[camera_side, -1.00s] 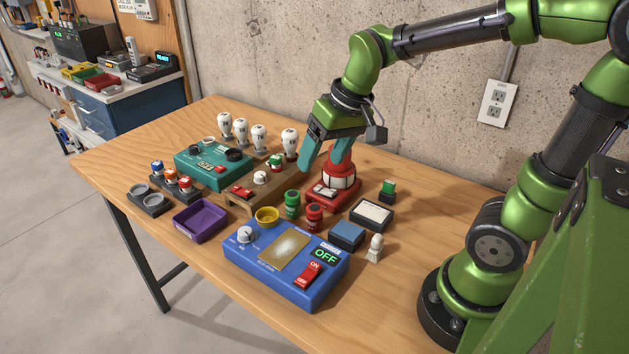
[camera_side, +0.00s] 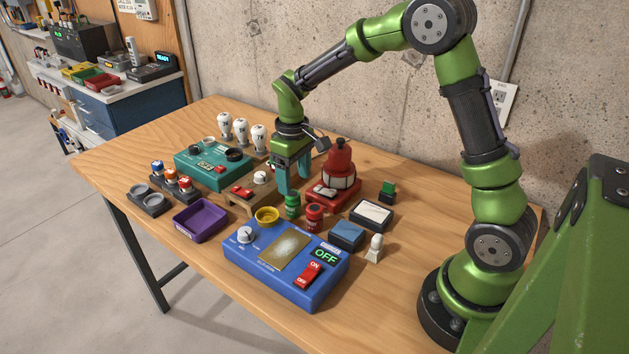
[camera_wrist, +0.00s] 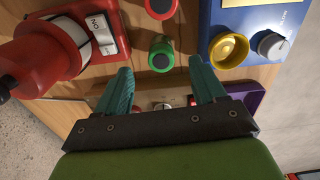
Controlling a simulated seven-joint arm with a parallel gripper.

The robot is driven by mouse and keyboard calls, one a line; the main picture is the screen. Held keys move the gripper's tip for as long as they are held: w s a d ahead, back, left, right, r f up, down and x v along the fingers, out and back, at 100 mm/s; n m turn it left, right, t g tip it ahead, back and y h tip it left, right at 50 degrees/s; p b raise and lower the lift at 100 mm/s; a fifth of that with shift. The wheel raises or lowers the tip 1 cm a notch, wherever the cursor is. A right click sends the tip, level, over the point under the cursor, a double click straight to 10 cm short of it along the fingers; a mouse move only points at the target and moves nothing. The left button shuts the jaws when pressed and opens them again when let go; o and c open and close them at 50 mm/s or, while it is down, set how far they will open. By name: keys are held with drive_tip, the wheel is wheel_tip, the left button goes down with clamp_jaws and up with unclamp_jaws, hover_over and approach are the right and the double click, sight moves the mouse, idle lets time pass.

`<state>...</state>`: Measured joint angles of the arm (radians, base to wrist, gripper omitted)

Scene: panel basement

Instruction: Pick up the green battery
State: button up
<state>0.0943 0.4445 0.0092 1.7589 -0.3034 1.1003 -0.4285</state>
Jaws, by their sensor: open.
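The green battery (camera_side: 292,206) is a small upright cylinder on the table, behind the blue control box. In the wrist view its round top with a dark centre (camera_wrist: 161,55) lies just beyond the fingertips, roughly midway between them across the picture. My gripper (camera_side: 292,186) points down with its teal fingers just above and behind the battery. Its two fingers (camera_wrist: 162,78) are spread apart in the wrist view, with nothing held between them. I cannot tell the exact height of the fingertips above the battery.
A red battery (camera_side: 314,216) stands close on the right of the green one. A yellow cup (camera_side: 267,216) is on the left, the blue control box (camera_side: 250,262) in front. A tall red lantern-like device (camera_side: 340,160) stands close behind right.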

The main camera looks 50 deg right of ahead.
sight(293, 203)
wheel_tip(293, 203, down, 4)
drive_tip(key=shift+r, duration=0.2)
drive_tip(key=shift+w+f, duration=0.2)
drive_tip(key=shift+f, duration=1.15)
drive_tip(key=shift+w+f, duration=0.15)
drive_tip(key=shift+f, duration=1.15)
drive_tip(key=shift+c, duration=0.3)
drive_tip(key=c, duration=1.2)
